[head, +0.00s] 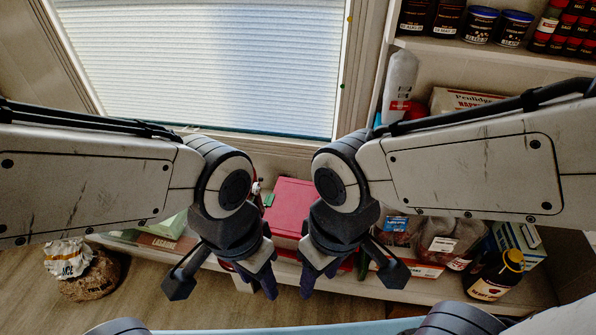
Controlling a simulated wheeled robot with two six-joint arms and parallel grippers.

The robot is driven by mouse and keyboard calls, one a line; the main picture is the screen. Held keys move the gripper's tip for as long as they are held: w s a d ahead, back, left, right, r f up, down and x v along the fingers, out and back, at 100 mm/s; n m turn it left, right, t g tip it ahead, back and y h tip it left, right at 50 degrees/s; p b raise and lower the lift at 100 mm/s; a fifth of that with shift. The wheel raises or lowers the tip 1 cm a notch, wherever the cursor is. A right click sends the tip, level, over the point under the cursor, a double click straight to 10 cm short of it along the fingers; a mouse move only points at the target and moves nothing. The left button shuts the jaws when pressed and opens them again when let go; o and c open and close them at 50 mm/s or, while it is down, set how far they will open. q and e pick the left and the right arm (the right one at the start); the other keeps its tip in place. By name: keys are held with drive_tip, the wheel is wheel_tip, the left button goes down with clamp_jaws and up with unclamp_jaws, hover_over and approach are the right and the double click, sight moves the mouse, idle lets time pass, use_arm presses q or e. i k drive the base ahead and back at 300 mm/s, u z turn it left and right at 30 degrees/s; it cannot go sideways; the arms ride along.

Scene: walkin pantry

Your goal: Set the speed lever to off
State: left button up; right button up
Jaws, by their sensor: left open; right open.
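A red, box-like body (293,196) stands on the low shelf between my two arms, and my grippers hide parts of it. I cannot tell whether it is the appliance with the speed lever. No speed lever can be made out. My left gripper (260,283) is open and empty, pointing down in front of the red body's left side. My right gripper (317,281) is open and empty, pointing down in front of its right side. A small dark and white piece (256,187) shows just left of the red body, too small to identify.
A dark bottle with a yellow cap (497,277) and bagged goods (447,242) stand on the low shelf at right. A paper-topped bag (83,270) sits at far left. Jars and cans (480,24) fill the upper shelf. The wooden floor (200,312) in front is clear.

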sight(258, 192)
drive_tip(key=z, duration=0.1)
drive_tip(key=i, duration=1.05)
drive_tip(key=u, duration=0.4)
